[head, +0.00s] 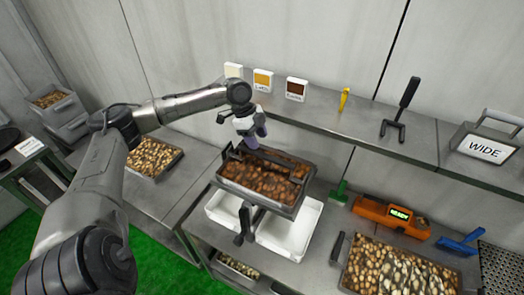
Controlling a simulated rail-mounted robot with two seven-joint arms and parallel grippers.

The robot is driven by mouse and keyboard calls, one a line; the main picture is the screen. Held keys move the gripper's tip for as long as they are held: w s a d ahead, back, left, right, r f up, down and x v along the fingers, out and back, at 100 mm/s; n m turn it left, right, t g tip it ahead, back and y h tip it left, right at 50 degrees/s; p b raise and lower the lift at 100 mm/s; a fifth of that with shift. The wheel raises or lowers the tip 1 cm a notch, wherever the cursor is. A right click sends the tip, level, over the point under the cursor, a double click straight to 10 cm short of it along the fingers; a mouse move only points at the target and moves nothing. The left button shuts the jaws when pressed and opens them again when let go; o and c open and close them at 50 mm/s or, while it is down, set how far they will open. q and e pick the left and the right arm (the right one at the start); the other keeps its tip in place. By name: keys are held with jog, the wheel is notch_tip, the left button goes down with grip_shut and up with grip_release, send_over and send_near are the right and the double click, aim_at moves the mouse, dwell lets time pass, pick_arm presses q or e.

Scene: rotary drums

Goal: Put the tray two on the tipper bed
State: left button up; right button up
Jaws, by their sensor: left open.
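A metal tray (296,209) of dark brown nuts sits raised over white bins at the centre of the bench. A dark bar crosses over its contents, and a black handle stands at its front. Whether its support is the tipper bed, I cannot tell, since the tray hides it. A second tray (176,163) of paler nuts lies on the left bench. A third tray (346,283) of mixed nuts is at the lower right. No number is readable on any tray. My left gripper (257,141) is open, pointing down at the centre tray's back edge; contact is unclear.
White bins (310,217) stand under the centre tray. A shelf (425,153) behind holds small cards, a yellow tool, a black fork and a "WIDE" sign (487,149).

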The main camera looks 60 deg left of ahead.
pick_arm(q)
jog(key=shift+b+v, duration=0.35)
jog(key=shift+v, duration=1.65)
